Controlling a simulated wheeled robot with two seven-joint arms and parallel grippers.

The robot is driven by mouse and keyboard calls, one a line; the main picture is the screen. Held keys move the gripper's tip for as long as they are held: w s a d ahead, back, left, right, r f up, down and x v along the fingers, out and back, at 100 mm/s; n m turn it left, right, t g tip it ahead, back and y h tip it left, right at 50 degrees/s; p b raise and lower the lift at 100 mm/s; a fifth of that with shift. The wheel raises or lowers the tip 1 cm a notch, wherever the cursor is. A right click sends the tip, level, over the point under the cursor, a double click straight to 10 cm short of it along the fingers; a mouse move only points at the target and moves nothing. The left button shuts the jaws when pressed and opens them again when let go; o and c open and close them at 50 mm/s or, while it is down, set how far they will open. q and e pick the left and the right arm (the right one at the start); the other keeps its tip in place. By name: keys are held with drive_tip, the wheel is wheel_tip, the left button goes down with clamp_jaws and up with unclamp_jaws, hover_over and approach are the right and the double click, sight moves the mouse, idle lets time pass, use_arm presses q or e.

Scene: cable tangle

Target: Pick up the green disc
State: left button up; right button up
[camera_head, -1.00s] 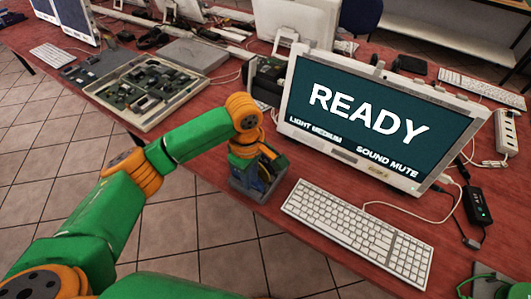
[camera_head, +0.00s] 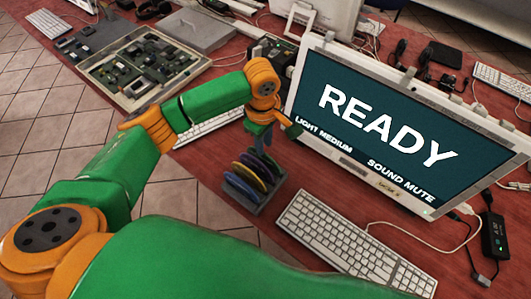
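A dark rack (camera_head: 265,205) stands on the red table, left of the white keyboard. Several upright discs sit in it, among them a yellowish disc (camera_head: 243,178) and blue to purple ones. I cannot make out a green disc among them for certain. My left gripper (camera_head: 266,143) hangs just above and behind the rack, apart from the discs. The fingers are too small and partly hidden to read. My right gripper is out of view.
A large monitor (camera_head: 375,125) reading READY stands close to the right of my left gripper. A white keyboard (camera_head: 350,245) lies in front of it. A tray of circuit boards (camera_head: 150,95) lies at the left. Cables and a power brick (camera_head: 494,235) lie at the right.

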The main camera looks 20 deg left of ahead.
sight(263, 157)
use_arm(q)
drive_tip(key=s+f, duration=0.1)
drive_tip(key=f, duration=0.1)
drive_tip(key=s+f, duration=0.1)
drive_tip(key=f, duration=0.1)
drive_tip(key=shift+s, duration=0.15)
drive_tip(key=w+f, duration=0.2)
drive_tip(key=f, duration=0.1)
drive_tip(key=shift+w, duration=0.3)
drive_tip(key=shift+w+a, duration=0.1)
drive_tip(key=shift+w, duration=0.1)
drive_tip(key=shift+s+r, duration=0.15)
drive_tip(key=shift+c, duration=0.2)
drive_tip(key=shift+s+r, duration=0.2)
drive_tip(key=shift+s, duration=0.1)
clamp_jaws()
drive_tip(key=shift+s+r, duration=0.1)
drive_tip(key=shift+s, duration=0.1)
drive_tip(key=shift+w, duration=0.3)
drive_tip(key=shift+r, duration=0.15)
wheel_tip(263, 157, up, 10)
drive_tip(key=shift+f, duration=0.2)
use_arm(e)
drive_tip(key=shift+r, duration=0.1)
